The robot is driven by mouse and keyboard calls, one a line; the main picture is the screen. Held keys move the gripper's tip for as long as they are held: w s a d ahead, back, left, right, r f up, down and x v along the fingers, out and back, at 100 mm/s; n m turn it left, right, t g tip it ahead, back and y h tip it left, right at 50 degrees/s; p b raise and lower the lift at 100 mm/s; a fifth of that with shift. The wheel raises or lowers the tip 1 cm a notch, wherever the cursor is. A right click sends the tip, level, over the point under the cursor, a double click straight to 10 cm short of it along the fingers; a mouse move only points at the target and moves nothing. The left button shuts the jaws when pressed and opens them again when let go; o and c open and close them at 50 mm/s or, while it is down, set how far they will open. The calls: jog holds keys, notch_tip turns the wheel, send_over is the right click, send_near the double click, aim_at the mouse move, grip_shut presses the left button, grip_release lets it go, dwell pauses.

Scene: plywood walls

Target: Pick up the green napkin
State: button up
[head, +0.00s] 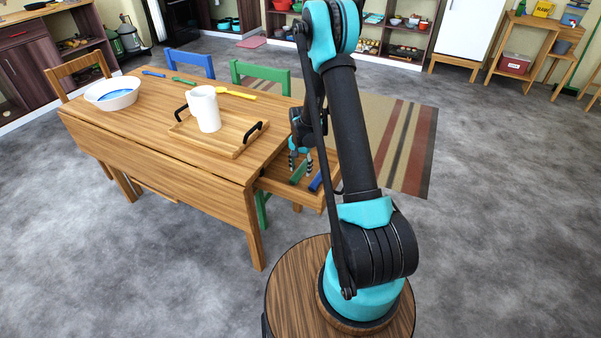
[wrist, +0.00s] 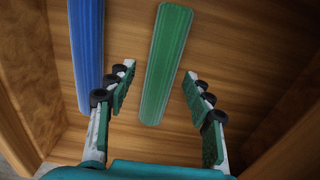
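A long green napkin (wrist: 165,65), folded into a narrow strip, lies in an open drawer (wrist: 235,50) of the wooden table. In the head view the same green napkin (head: 298,173) shows just below my gripper (head: 301,163). In the wrist view my gripper (wrist: 159,73) is open and empty, with one finger on each side of the napkin's near part. The fingers look apart from it; how far they are above it is hard to tell. A blue napkin (wrist: 87,50) lies parallel, left of the left finger, and also shows in the head view (head: 316,182).
The drawer walls (wrist: 22,85) rise close on both sides. On the table (head: 150,125) stand a tray (head: 225,145) with a white pitcher (head: 204,108) and a white bowl (head: 112,94). Another green strip (head: 184,81) and a blue one lie there. A green chair (head: 262,76) stands behind.

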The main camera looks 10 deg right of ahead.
jog(key=c, duration=1)
